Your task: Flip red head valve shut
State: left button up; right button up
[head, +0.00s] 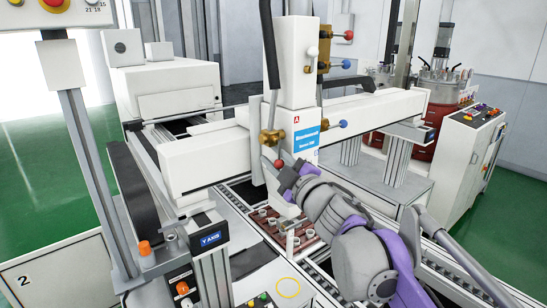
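Two red ball knobs show on the white dosing head (297,75). The lower red knob (280,164) sits just below a brass valve body (270,140) on the head's left front, its lever pointing down. The upper red knob (348,35) sticks out to the right from another brass fitting. My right gripper (284,172) is at the lower red knob, very close to it. Whether it touches the knob, and how its fingers stand, I cannot make out. My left gripper is out of view.
Blue knobs (346,64) (343,124) stick out on the head's right. A white gantry beam (385,108) crosses behind my arm. A brown tray of pots (275,230) lies on the conveyor below. A post with a control box (75,120) stands at left.

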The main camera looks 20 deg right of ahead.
jog(key=o, duration=0.4)
jog(key=shift+a+r, duration=0.1)
jog(key=shift+r, duration=0.05)
